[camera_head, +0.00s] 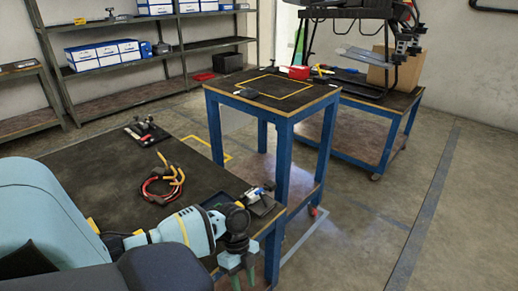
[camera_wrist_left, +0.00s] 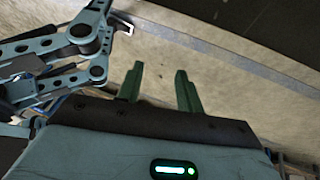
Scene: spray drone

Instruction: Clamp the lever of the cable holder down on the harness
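My left gripper (camera_head: 238,274) hangs beyond the near table's right front corner, fingers pointing down. In the left wrist view its two fingers (camera_wrist_left: 160,92) are apart with only floor between them. A red, black and yellow cable loop, seemingly the harness (camera_head: 163,187), lies on the near table. A small dark fixture with upright metal parts (camera_head: 146,131) stands behind it. Another small fixture with blue and light parts (camera_head: 259,199) sits at the table's right edge, close behind my gripper. I cannot tell which fixture is the cable holder, nor its lever's position. My right gripper is not identifiable.
The near table (camera_head: 95,165) has a mostly bare dark top. A blue-framed table (camera_head: 275,85) with small tools stands behind it. Another blue-framed table (camera_head: 350,100) holds a cardboard box (camera_head: 378,75) and a dark frame. Shelves line the left wall. Floor at right is clear.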

